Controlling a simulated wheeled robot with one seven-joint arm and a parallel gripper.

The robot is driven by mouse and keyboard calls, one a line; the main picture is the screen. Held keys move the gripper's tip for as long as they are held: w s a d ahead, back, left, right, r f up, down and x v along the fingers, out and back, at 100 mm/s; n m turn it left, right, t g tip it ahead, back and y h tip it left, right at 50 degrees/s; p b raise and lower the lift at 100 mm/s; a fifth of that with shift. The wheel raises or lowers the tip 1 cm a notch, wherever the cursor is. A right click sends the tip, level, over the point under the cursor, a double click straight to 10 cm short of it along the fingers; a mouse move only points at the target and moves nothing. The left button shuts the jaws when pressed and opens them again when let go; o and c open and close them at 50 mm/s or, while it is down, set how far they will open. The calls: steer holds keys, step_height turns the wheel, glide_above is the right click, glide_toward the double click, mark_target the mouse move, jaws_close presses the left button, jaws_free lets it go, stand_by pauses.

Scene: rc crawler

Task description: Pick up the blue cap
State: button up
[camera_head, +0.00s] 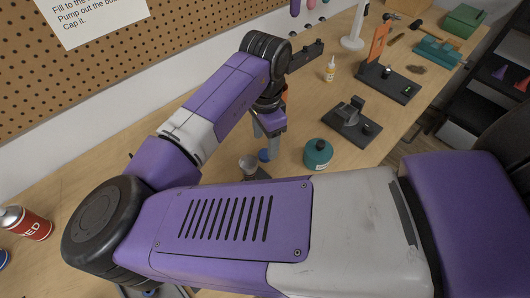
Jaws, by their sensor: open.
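The small blue cap (263,156) is on the wooden workbench, near the middle of the view, just left of my gripper's fingertip. My gripper (271,150) points down from the purple arm and is open. It is right at the cap. Part of the gripper is hidden behind its own body, and I cannot tell whether the fingers touch the cap.
A small cup-like container (248,165) stands just left of the cap. A teal round pot (318,154) stands close on the right. A black fixture (352,121) and a small white bottle (330,69) are farther back. A red can (27,223) is at the far left.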

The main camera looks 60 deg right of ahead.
mark_target(265, 154)
steer(key=shift+a+f+p, duration=0.1)
steer(key=shift+f+p, duration=0.25)
steer(key=shift+f, duration=1.85)
jaws_close()
